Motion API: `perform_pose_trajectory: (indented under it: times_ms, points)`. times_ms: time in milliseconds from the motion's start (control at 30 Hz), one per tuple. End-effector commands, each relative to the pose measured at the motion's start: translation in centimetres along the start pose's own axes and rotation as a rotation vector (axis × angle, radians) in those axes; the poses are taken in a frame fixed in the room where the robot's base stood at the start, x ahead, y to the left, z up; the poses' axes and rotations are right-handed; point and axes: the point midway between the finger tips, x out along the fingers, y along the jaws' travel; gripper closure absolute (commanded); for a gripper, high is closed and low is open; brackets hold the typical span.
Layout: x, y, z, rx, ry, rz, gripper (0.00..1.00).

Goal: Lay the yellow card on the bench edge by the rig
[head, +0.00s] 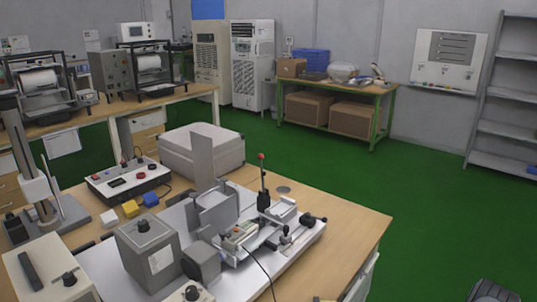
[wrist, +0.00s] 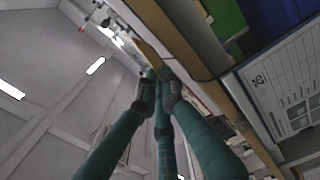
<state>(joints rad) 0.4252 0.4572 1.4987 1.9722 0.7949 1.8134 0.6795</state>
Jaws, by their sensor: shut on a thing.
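My gripper (wrist: 158,90) shows in the wrist view, with green fingers and grey tips closed together. A thin yellow card (wrist: 150,56) stands out from between the tips, seen nearly edge-on. The card's far end is close to a pale bench edge (wrist: 174,42) in the picture; I cannot tell whether they touch. The head view shows neither the card nor the gripper's fingers. It shows a bench (head: 352,232) with a test rig (head: 250,232) on a white plate. I cannot tell whether the edge in the wrist view belongs to this bench.
In the wrist view a printed sheet (wrist: 290,88) is at the right. Green floor (head: 430,220) lies open beyond.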

Motion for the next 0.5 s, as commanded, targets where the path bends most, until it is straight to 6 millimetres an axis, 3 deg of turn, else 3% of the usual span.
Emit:
perform_pose_trajectory:
  times_ms: [100, 233, 367, 500]
  points:
    - [-1.3, 1.3, -5.2, 0.002, 0.123, 0.001, 1.0]
    - [-2.7, 3.6, -9.6, 0.001, 0.209, 0.002, 1.0]
    - [-3.5, 6.1, -12.1, 0.001, 0.227, 0.001, 1.0]
    - [-4.0, 8.6, -12.7, 0.001, 0.183, 0.001, 1.0]
